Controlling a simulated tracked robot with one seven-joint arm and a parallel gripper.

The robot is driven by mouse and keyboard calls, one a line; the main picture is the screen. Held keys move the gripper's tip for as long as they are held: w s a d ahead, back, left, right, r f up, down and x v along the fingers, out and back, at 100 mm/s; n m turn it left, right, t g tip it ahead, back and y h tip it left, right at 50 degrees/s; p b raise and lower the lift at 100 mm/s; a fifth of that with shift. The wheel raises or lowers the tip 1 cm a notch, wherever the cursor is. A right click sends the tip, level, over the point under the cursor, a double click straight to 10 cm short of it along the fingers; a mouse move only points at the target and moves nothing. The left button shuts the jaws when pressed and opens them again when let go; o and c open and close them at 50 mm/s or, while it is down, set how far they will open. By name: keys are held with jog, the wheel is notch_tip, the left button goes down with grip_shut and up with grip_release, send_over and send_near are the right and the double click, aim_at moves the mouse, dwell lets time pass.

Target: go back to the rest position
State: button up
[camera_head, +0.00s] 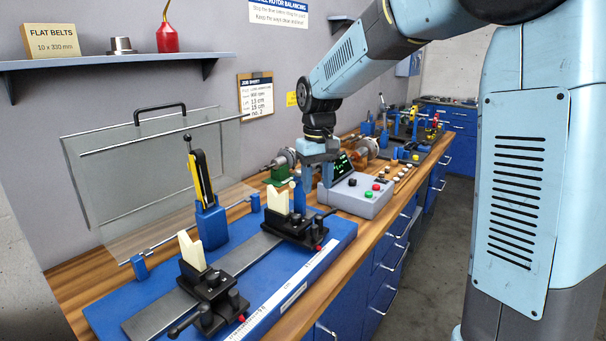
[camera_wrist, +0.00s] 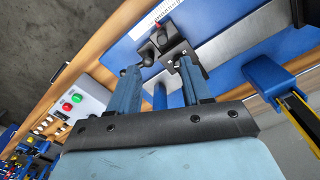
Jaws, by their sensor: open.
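My gripper (camera_head: 312,186) hangs from my arm above the workbench, fingers pointing down, between the far end of the blue balancing base and the grey control box. In the wrist view the two blue fingers of my gripper (camera_wrist: 157,76) stand apart with nothing held between them. Beyond them is a black clamp block (camera_wrist: 176,52) on the blue base. In the head view the blue base (camera_head: 345,228) carries two black slides with cream V-shaped supports, the near one (camera_head: 191,251) and the far one (camera_head: 277,201). No rotor rests on these supports.
A control box (camera_head: 358,198) with coloured buttons stands close to my gripper. A raised clear guard (camera_head: 110,190) and a blue post holding a yellow-black tool (camera_head: 211,222) stand at the left. A shelf (camera_head: 120,61) crosses the wall. Floor shows right of the bench.

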jog(key=s+d+r+m+t, duration=0.2)
jog(key=s+d, duration=0.5)
jog(key=s, duration=0.5)
jog(key=s+d+r+m+t, duration=0.2)
jog(key=s+d, duration=0.6)
jog(key=s, duration=0.5)
jog(key=shift+s+r+t, duration=0.3)
jog(key=shift+r+t, duration=0.35)
jog(key=shift+t, duration=0.05)
